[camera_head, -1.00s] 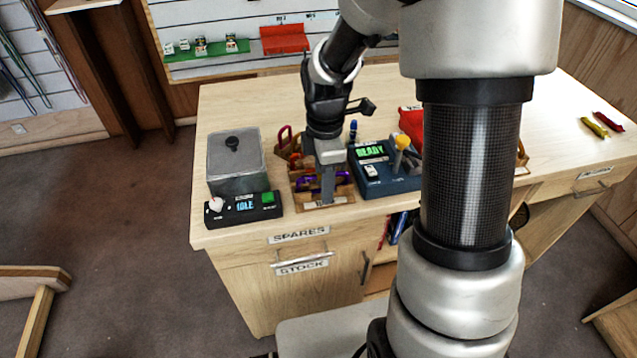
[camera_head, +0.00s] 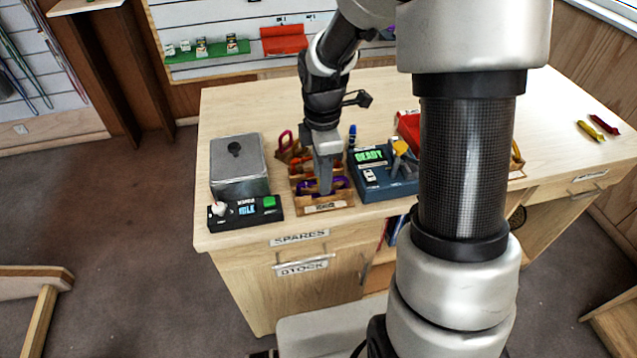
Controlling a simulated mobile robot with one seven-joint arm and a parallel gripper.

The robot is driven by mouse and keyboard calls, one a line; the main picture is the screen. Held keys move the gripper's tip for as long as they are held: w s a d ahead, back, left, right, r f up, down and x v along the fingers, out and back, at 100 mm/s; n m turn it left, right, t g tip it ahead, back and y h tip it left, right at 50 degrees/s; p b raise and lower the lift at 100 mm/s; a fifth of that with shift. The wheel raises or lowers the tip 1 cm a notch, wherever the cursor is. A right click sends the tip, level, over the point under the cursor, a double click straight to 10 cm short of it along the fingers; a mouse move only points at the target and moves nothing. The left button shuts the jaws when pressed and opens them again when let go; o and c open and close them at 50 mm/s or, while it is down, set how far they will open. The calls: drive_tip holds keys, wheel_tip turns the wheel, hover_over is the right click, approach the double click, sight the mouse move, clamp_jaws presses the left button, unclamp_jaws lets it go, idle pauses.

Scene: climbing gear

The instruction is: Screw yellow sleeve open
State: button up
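My gripper (camera_head: 326,183) points down over the wooden tray (camera_head: 327,208) at the desk's front edge. Its fingertips are at or just above a purple piece (camera_head: 338,184), likely a carabiner, in the tray's front compartment. The fingers hide part of it, and I cannot tell whether they touch it or how far apart they are. I cannot make out a yellow sleeve. Red and orange pieces (camera_head: 302,160) lie in the compartments behind.
Left of the tray stand a grey lidded box (camera_head: 238,186) and a black control box (camera_head: 245,214). My arm hides part of the desk. The desk (camera_head: 260,100) behind is clear.

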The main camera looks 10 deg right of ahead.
drive_tip(key=shift+s, duration=0.8)
idle(0.4)
drive_tip(key=shift+f, duration=0.1)
drive_tip(key=shift+f+b, duration=0.75)
drive_tip(key=shift+f, duration=0.2)
drive_tip(key=shift+w, duration=0.8)
drive_tip(key=shift+r, duration=0.15)
wheel_tip(320, 180, up, 10)
drive_tip(key=p, duration=0.8)
drive_tip(key=shift+p, duration=0.35)
